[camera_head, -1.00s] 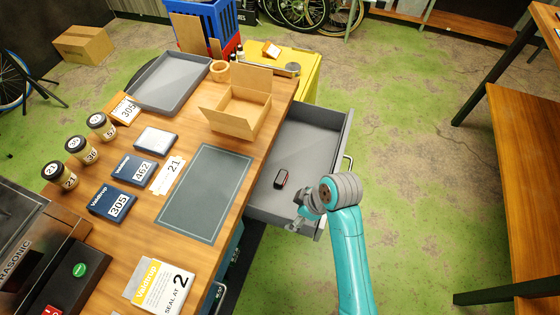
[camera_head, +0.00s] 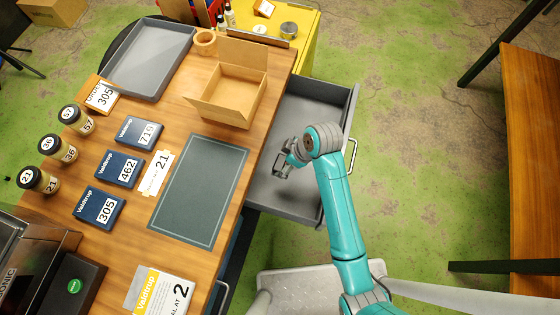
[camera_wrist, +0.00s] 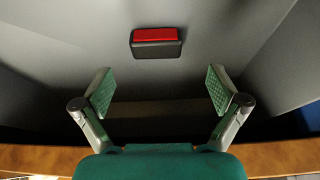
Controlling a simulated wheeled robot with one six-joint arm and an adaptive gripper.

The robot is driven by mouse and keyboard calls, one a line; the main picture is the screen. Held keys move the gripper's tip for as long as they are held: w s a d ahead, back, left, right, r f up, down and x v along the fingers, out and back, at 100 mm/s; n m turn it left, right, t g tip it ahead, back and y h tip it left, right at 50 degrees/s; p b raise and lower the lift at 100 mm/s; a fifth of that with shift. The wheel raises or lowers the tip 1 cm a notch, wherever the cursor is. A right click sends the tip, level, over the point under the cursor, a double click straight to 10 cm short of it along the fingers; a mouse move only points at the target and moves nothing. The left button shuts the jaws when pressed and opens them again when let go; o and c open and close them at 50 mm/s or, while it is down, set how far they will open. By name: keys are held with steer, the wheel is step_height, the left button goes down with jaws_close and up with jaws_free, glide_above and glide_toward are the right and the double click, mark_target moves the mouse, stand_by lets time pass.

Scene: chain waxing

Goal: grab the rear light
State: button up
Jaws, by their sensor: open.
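The rear light (camera_wrist: 156,43) is a small black block with a red face. In the wrist view it lies on the grey drawer floor, ahead of my gripper (camera_wrist: 160,90) and roughly centred between the fingers. My gripper is open and empty, with its green pads spread apart, and the light is beyond the fingertips. In the head view my gripper (camera_head: 281,171) hangs over the open grey drawer (camera_head: 317,108). There the light cannot be seen; my gripper and arm seem to cover it.
The wooden table (camera_head: 150,208) beside the drawer holds an open cardboard box (camera_head: 228,108), a dark mat (camera_head: 200,190), a grey tray (camera_head: 150,88), blue boxes and several labelled jars. The drawer walls stand close around my gripper. A yellow cabinet (camera_head: 308,28) is behind.

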mark_target(278, 162)
steer(key=shift+w+x, duration=0.15)
steer(key=shift+x, duration=1.25)
steer(key=shift+w+x, duration=0.2)
steer(key=shift+x, duration=1.2)
steer(key=shift+s+a+r, duration=0.1)
steer(key=shift+r, duration=0.05)
steer(key=c, duration=1.2)
